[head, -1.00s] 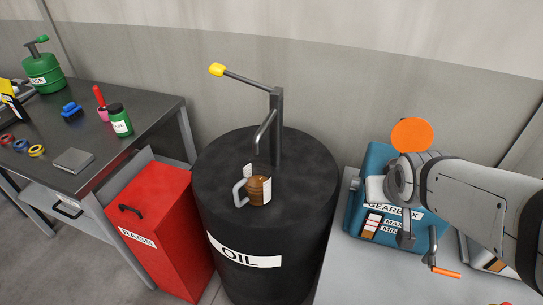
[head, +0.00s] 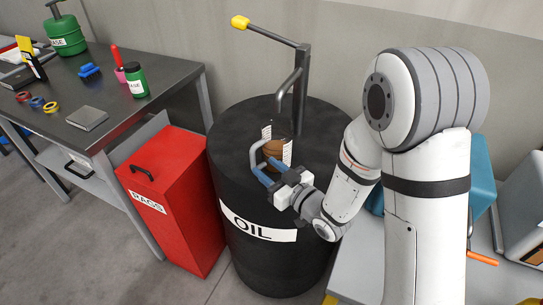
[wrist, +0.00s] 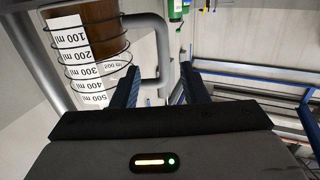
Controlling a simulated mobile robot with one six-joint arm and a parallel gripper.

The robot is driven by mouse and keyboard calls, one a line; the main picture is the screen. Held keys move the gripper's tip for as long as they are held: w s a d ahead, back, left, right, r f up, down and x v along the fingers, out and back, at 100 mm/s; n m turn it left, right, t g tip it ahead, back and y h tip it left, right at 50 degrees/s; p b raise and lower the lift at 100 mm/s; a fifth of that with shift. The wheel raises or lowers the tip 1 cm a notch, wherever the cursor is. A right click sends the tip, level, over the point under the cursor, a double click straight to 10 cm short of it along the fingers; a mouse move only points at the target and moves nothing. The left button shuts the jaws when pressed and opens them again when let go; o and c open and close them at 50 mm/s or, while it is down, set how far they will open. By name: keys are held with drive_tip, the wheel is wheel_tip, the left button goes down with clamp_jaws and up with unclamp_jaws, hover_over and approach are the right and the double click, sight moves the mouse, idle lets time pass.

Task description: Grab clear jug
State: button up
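The clear jug (head: 273,149) stands on top of the black oil drum, under the pump spout. It holds brown liquid and has a grey handle (head: 256,155) on its left side. In the wrist view the jug (wrist: 88,40) shows its measuring scale upside down, and its handle (wrist: 162,50) comes down between my fingertips. My gripper (head: 266,169) has blue fingers and is at the handle; in the wrist view its fingers (wrist: 160,72) are apart, one on each side of the handle. I cannot tell whether either finger touches it.
The oil drum (head: 245,140) carries a pump (head: 301,90) with a yellow-tipped lever just behind the jug. A red rags bin (head: 170,200) stands left of the drum. A workbench (head: 120,110) with tools is further left. A teal gearbox (head: 483,175) is partly behind my arm.

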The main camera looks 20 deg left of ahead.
sight(255, 161)
drive_tip(key=shift+a, duration=0.3)
drive_tip(key=p+x, duration=0.2)
drive_tip(key=x, duration=0.5)
drive_tip(key=shift+a, duration=0.2)
clamp_jaws()
